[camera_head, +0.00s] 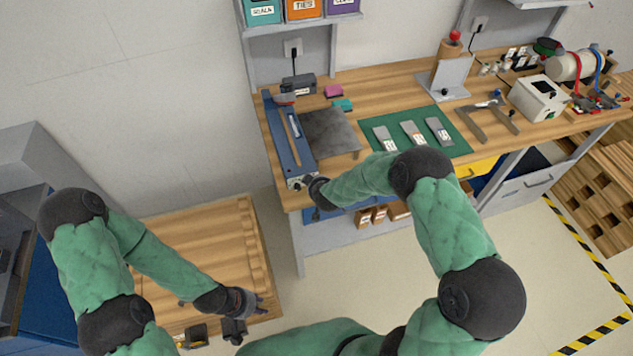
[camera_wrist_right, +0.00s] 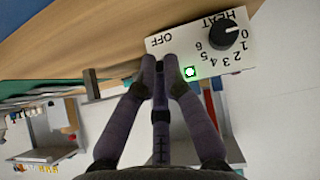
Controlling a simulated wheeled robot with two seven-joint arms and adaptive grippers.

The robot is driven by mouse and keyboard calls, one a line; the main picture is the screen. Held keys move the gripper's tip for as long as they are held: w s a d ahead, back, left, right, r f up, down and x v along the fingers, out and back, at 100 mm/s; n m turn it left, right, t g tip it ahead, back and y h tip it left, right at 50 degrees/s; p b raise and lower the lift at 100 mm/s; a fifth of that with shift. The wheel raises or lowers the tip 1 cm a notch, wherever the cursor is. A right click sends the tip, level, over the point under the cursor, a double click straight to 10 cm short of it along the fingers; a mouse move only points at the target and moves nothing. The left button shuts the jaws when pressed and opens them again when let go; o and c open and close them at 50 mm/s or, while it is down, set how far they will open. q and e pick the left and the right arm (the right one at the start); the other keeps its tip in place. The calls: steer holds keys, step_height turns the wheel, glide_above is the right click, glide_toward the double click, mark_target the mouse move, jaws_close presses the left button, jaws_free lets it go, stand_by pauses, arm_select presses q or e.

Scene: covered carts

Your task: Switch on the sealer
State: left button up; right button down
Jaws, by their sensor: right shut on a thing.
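The sealer (camera_head: 288,138) is a long blue device with a pale arm, lying at the left end of the workbench. Its white control panel (camera_wrist_right: 190,50) faces the bench's front edge. In the right wrist view the panel has a black heat dial (camera_wrist_right: 224,34), an OFF label and a small square lamp (camera_wrist_right: 190,72) with a bright green glow around it. My right gripper (camera_wrist_right: 160,66) is at the panel below the OFF label, shut on what seems to be the sealer's switch, mostly hidden between the fingertips. My left gripper (camera_head: 246,312) is open and empty, low over the left wooden surface.
A green mat (camera_head: 455,143) holds several labelled grey pieces. A dark box (camera_head: 298,85) stands behind the sealer. A lower wooden surface (camera_head: 205,240) lies left of the bench. Clear floor lies in front of the bench.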

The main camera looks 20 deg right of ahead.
steer(key=shift+s+a+f, duration=0.15)
steer(key=shift+s+f, duration=0.15)
steer(key=c, duration=1.4)
jaws_free()
steer(key=shift+w+r, duration=0.15)
steer(key=shift+r, duration=0.15)
steer(key=v, duration=1.1)
steer(key=shift+s+r, duration=0.2)
steer(key=shift+s, duration=0.15)
steer(key=s+a+f+m+g+y+b, duration=0.1)
steer(key=s+a+f+g+b, duration=0.1)
steer(key=s+f, duration=0.5)
steer(key=s+a+f+m+g+y+b, duration=0.2)
steer(key=s+f+b, duration=0.3)
steer(key=f, duration=0.8)
steer(key=s+a+f+m+g+y+b, duration=0.1)
steer(key=s+f+g+b, duration=0.3)
steer(key=s+f, duration=0.6)
steer(key=shift+s+a+m+g+y, duration=0.3)
steer(key=shift+s+a, duration=0.15)
steer(key=shift+a, duration=0.4)
